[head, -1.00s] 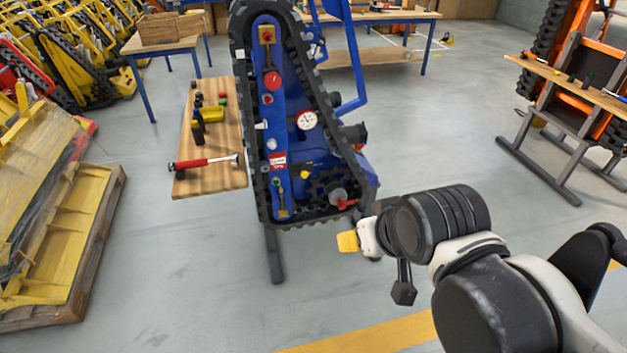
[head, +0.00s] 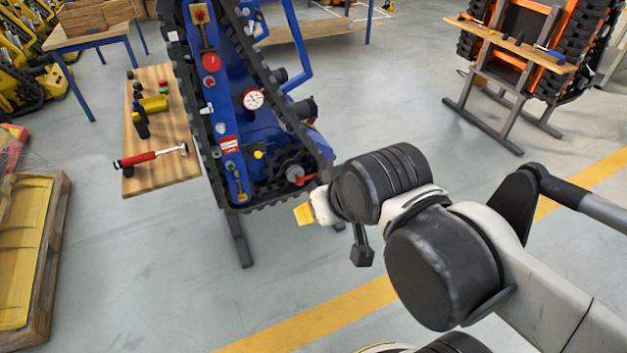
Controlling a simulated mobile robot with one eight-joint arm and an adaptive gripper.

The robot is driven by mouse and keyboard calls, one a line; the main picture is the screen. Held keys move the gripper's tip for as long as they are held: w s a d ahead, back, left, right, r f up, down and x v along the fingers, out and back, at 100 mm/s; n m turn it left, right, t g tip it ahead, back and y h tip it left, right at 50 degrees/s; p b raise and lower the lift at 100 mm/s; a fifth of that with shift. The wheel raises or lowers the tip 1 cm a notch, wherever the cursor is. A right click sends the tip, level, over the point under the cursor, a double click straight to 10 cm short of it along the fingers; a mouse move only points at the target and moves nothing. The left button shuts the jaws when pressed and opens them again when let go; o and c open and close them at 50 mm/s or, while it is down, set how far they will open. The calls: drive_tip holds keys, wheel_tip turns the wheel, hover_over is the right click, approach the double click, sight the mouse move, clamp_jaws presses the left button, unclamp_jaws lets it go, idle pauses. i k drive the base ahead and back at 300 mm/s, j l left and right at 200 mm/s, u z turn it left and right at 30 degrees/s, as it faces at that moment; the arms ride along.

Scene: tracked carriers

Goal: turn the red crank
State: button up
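The red crank (head: 305,180) sits at the lower right end of the blue tracked carrier (head: 225,105), beside a grey round hub. My gripper (head: 304,214), with yellow fingertips, is just below the crank in the picture. A small gap of floor shows between them, and I see no contact. The gripper is seen from the side and is small, so its opening does not show. My wrist is close to the right of the crank.
A pallet (head: 50,260) stands at left. An orange carrier (head: 515,55) stands at the back right. The floor in front is clear.

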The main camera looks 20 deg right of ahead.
sight(300, 180)
drive_tip(key=i+l, duration=0.2)
drive_tip(key=l, duration=0.2)
drive_tip(key=i+l, duration=0.2)
drive_tip(key=l, duration=0.2)
drive_tip(key=i+l, duration=0.2)
drive_tip(key=l, duration=0.15)
